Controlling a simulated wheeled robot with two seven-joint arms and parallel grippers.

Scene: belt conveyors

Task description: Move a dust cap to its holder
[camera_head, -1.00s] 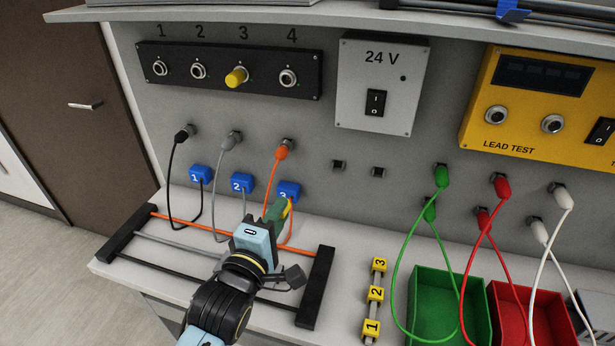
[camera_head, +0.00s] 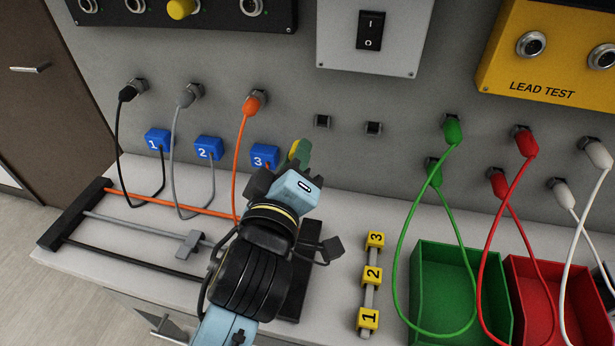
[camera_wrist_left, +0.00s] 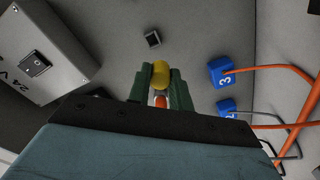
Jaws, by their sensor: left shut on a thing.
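My left gripper (camera_head: 300,152) has green fingers shut on a yellow dust cap (camera_wrist_left: 160,75). In the left wrist view the fingers (camera_wrist_left: 161,92) stand on either side of the cap, and a small orange part shows just below it. In the head view only a sliver of the cap shows beside the fingers. The gripper is in front of the wall, right of the blue block 3 (camera_head: 264,156). Two small black square fittings (camera_head: 322,121) (camera_head: 373,128) are on the wall to its upper right; I cannot tell whether either is the holder. My right gripper is not in view.
Another yellow cap (camera_head: 181,8) sits on the black socket panel. An orange lead (camera_head: 237,160) hangs close left of my gripper.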

